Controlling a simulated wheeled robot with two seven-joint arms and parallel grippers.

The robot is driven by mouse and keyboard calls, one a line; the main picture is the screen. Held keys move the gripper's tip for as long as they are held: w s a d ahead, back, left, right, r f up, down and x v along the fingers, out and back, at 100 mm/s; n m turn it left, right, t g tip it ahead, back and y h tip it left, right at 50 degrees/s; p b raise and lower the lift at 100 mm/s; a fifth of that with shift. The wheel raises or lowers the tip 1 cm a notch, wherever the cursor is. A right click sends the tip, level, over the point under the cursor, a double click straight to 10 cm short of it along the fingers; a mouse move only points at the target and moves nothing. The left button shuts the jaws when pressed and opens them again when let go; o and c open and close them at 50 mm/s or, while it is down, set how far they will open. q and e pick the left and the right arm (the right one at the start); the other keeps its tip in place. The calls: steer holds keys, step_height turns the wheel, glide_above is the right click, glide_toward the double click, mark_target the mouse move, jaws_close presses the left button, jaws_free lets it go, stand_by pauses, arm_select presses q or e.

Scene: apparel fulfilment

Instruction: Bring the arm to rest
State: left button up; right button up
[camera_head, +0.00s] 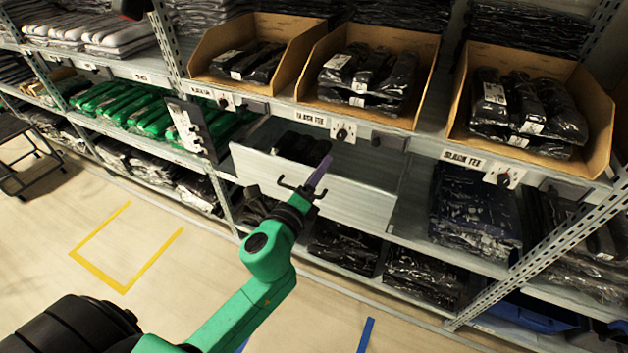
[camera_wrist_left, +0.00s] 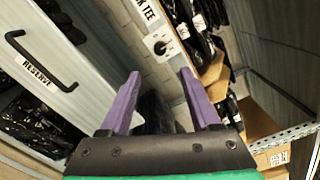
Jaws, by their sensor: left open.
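My left arm (camera_head: 245,300), green with a black wrist, reaches from the lower left toward the shelving. My left gripper (camera_head: 322,172) has purple fingers and is in front of a white drawer (camera_head: 355,203), close to its dark handle (camera_head: 290,187). In the left wrist view the gripper (camera_wrist_left: 160,75) is open, with nothing held between its fingers. The drawer front (camera_wrist_left: 85,25), marked RESERVE, and its handle (camera_wrist_left: 42,60) lie to the left of the fingers and apart from them. My right gripper is not in view.
The drawer stands open with dark bundles (camera_head: 302,148) inside. Cardboard bins (camera_head: 240,85) of black packets line the shelf above, over labels and dials (camera_head: 342,132). Green packs (camera_head: 125,105) are at left. The floor in front, with yellow tape (camera_head: 98,281), is clear.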

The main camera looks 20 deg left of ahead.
arm_select(q)
steer(key=shift+s, duration=1.05)
step_height(320, 180, down, 16)
steer(key=a+n+g, duration=0.3)
steer(key=n+g, duration=0.1)
steer(key=s+a+f+n+g+y+p, duration=0.1)
steer(key=s+a+f+n+g, duration=0.2)
steer(key=f, duration=0.8)
steer(key=s+a+f+n+g, duration=0.1)
steer(key=s+f+n+g, duration=0.3)
steer(key=f, duration=0.7)
steer(key=s+f+n+g, duration=0.2)
steer(key=s+f, duration=0.3)
steer(key=s, duration=0.4)
steer(key=s+a+f+n+g, duration=0.1)
steer(key=s+f+n, duration=0.4)
steer(key=s, duration=0.5)
steer(key=s+a+f+n+g, duration=0.1)
steer(key=s+f+n+g, duration=0.2)
steer(key=s+f, duration=0.3)
steer(key=s, duration=0.4)
steer(key=shift+a+f+n+p, duration=0.15)
steer(key=shift+f+n+p, duration=0.05)
steer(key=shift+n+p, duration=0.2)
